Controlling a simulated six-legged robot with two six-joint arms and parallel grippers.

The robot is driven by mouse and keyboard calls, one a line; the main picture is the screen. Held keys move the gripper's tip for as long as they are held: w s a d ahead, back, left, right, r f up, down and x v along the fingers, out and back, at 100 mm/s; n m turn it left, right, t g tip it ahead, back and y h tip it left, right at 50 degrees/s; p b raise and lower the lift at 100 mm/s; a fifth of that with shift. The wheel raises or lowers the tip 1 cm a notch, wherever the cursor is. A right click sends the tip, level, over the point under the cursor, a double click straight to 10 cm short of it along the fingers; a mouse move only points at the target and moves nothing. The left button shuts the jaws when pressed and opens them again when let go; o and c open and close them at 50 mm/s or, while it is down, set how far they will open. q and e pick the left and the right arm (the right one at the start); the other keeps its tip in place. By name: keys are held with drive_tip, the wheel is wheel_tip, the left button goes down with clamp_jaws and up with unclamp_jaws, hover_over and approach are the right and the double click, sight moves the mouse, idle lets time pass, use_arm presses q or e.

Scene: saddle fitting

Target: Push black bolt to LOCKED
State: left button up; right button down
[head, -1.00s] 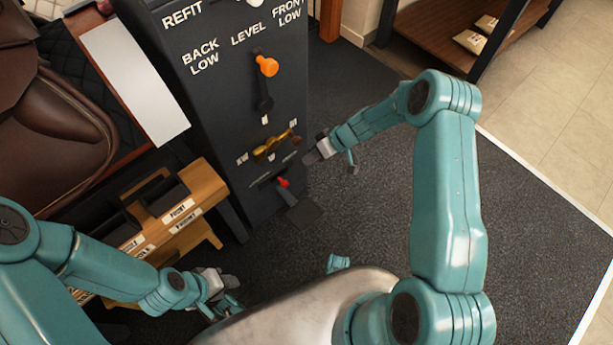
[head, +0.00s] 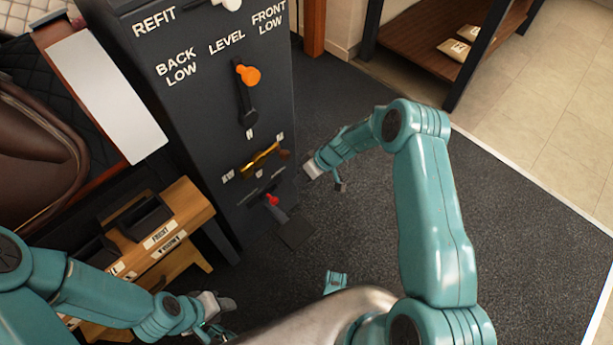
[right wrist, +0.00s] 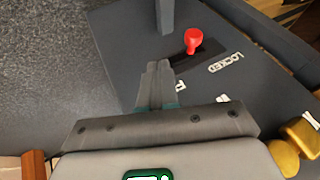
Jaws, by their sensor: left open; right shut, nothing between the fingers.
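The bolt's red knob (head: 271,200) is low on the dark panel, under the brass lever. In the right wrist view the red knob (right wrist: 193,40) stands in a dark slot, with the word LOCKED (right wrist: 226,63) beside it. I cannot tell exactly how far along the slot it sits. My right gripper (head: 310,171) is shut and empty, to the right of the panel's lower part and apart from the knob. Its closed fingers (right wrist: 158,78) show left of the knob in the wrist view. My left gripper (head: 226,305) is open and empty, low and left.
The dark panel (head: 190,85) also bears an orange-knobbed lever (head: 247,76) and a brass lever (head: 260,159). A wooden rack (head: 190,205) with labels stands left of it. A dark plate (head: 294,234) juts out below the knob. Carpet to the right is clear.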

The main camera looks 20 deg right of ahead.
sight(272, 203)
use_arm(q)
drive_tip(key=f, duration=0.1)
drive_tip(key=b, duration=0.1)
drive_tip(key=f+b, duration=0.1)
drive_tip(key=shift+w+a+f, duration=0.25)
drive_tip(key=shift+f, duration=0.1)
use_arm(e)
drive_tip(key=a+f, duration=0.3)
drive_tip(key=a, duration=0.2)
drive_tip(key=shift+s+a+f, duration=0.15)
drive_tip(key=shift+a+f, duration=0.25)
use_arm(q)
drive_tip(key=shift+r, duration=0.1)
use_arm(e)
drive_tip(key=shift+a, duration=0.1)
drive_tip(key=a+p, duration=0.1)
drive_tip(key=s+a+p, duration=0.1)
drive_tip(key=a, duration=0.1)
drive_tip(key=shift+s+a+r, duration=0.1)
drive_tip(key=shift+s+a, duration=0.05)
use_arm(q)
drive_tip(key=shift+s+a+r, duration=0.2)
drive_tip(key=shift+s+r, duration=0.05)
drive_tip(key=shift+r, duration=0.35)
drive_tip(key=shift+s+a+r, duration=0.2)
drive_tip(key=shift+s+r, duration=0.05)
drive_tip(key=shift+r, duration=0.3)
use_arm(e)
drive_tip(key=shift+s+a, duration=0.3)
drive_tip(key=shift+a, duration=0.5)
